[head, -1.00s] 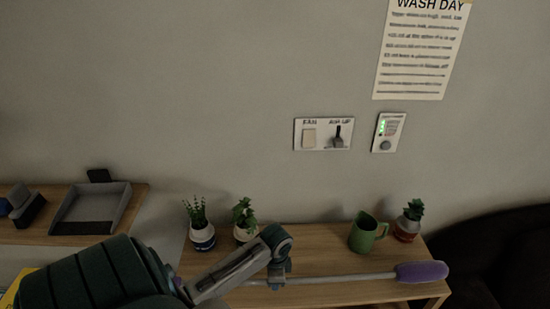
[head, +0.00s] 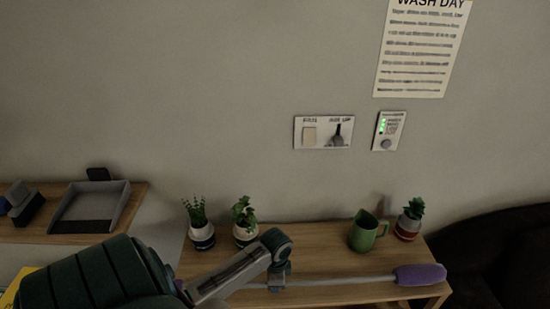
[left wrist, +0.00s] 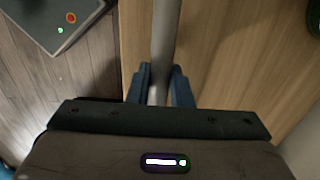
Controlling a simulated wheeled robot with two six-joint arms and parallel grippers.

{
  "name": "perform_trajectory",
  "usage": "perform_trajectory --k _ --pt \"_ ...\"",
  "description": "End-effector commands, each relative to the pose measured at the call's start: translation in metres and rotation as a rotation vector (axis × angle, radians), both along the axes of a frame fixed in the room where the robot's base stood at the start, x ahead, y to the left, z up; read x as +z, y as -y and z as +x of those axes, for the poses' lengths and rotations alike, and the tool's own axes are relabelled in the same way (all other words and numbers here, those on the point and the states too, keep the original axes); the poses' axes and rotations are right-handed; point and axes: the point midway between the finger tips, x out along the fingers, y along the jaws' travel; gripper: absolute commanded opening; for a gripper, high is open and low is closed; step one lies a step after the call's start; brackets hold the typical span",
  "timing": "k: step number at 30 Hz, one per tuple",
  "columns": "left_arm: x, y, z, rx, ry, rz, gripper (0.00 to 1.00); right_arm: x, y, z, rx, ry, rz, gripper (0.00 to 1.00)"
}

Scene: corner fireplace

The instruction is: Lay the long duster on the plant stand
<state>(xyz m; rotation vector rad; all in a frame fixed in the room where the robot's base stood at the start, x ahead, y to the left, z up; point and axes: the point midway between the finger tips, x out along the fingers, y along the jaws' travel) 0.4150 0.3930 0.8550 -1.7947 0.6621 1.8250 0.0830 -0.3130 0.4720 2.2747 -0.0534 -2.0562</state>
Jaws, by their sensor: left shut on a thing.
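The long duster (head: 421,275) has a purple head and a thin grey shaft. It lies roughly level across the front of the wooden plant stand (head: 325,240), with its head near the stand's right front corner. My left gripper (head: 279,281) is shut on the shaft, over the stand. In the left wrist view the shaft (left wrist: 165,45) passes between the blue fingers of the gripper (left wrist: 159,88), with the stand's wooden top (left wrist: 220,60) below. I cannot tell whether the duster touches the top. My right gripper is not in view.
Potted plants (head: 202,238) (head: 245,233) stand at the stand's back left. A green jug (head: 364,234) and another potted plant (head: 408,225) stand at its back right. A shelf with a grey tray (head: 92,207) is at left, a dark sofa (head: 500,250) at right.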

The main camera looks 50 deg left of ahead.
Motion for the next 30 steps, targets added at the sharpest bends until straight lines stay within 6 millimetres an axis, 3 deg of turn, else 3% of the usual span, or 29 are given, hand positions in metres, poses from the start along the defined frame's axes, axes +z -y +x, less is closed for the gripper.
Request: perform_trajectory --k 17,18,21,30 --pt "-0.0089 0.0001 0.0003 0.0 0.001 0.0 0.0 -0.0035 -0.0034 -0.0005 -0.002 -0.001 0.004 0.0" --pt "-0.0087 0.0001 0.0004 0.0 0.001 0.0 0.23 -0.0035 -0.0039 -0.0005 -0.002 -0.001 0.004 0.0" --pt "-0.0086 0.0001 0.0003 0.0 0.001 0.0 0.42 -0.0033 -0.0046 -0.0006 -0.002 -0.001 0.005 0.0" --pt "-0.0083 -0.0001 0.0 0.0 0.0 0.0 0.44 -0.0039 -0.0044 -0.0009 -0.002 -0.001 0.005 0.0"
